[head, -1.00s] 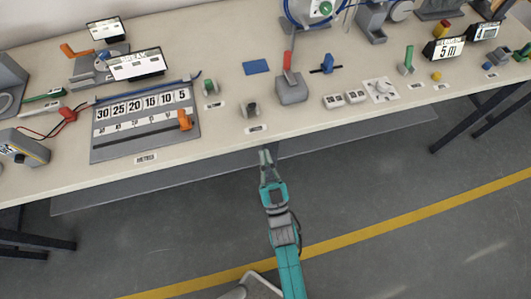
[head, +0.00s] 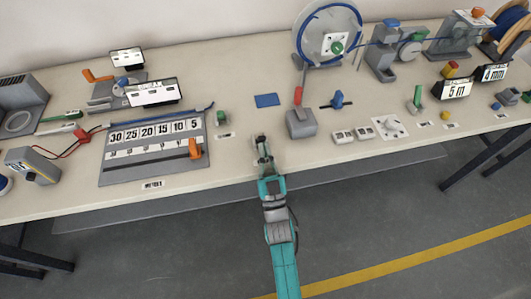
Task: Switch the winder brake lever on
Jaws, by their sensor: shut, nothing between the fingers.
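A lever with a red grip (head: 298,96) stands upright on a grey box base (head: 301,124), in front of the large winding wheel (head: 312,45). It looks like the winder brake lever, but no readable label confirms this. My gripper (head: 262,141) is shut and empty. It is over the front part of the bench, left of the lever's base and apart from it. My gripper hides most of a small grey fixture at the bench front.
The bench (head: 240,122) has a blue pad (head: 267,100) behind my gripper. A blue-handled part (head: 337,99) and white switches (head: 351,134) are right of the lever. A green-handled lever (head: 417,96) stands further right. A numbered measuring board (head: 150,170) is at left.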

